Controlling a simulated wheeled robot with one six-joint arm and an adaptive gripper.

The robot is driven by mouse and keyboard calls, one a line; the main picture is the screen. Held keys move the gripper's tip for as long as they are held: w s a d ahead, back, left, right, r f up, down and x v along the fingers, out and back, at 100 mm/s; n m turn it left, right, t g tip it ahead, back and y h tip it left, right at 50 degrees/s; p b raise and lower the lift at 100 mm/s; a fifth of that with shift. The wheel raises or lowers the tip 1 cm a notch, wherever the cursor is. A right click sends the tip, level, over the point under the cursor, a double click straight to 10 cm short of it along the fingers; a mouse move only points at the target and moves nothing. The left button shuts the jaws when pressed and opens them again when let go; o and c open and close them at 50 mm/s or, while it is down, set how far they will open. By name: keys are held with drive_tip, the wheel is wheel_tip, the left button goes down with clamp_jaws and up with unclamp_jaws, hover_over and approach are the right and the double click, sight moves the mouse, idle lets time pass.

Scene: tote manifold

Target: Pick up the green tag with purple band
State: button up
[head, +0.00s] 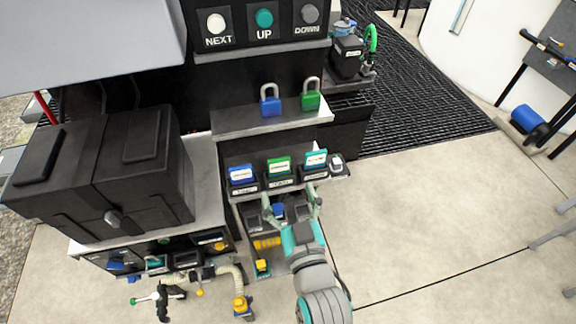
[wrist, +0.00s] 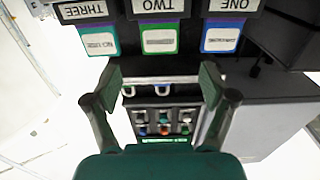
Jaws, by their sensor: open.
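The green tag (head: 279,165) stands in the middle of a row of three on a dark holder, between a blue tag (head: 241,174) and a teal tag (head: 315,159). In the wrist view the green tag (wrist: 159,41) sits under the upside-down label TWO, with a white label on its face. My gripper (head: 292,202) is open and empty, in front of and below the row. In the wrist view my gripper (wrist: 160,78) has its fingers spread wide, apart from the tags.
A blue padlock (head: 271,105) and a green padlock (head: 310,100) stand on the shelf (head: 250,123) above the tags. A large black box (head: 100,170) fills the left. A small grey item (head: 337,164) sits right of the tags.

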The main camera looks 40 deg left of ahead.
sight(279, 166)
drive_tip(key=x, duration=0.9)
drive_tip(key=shift+d, duration=0.1)
drive_tip(key=c, duration=1.2)
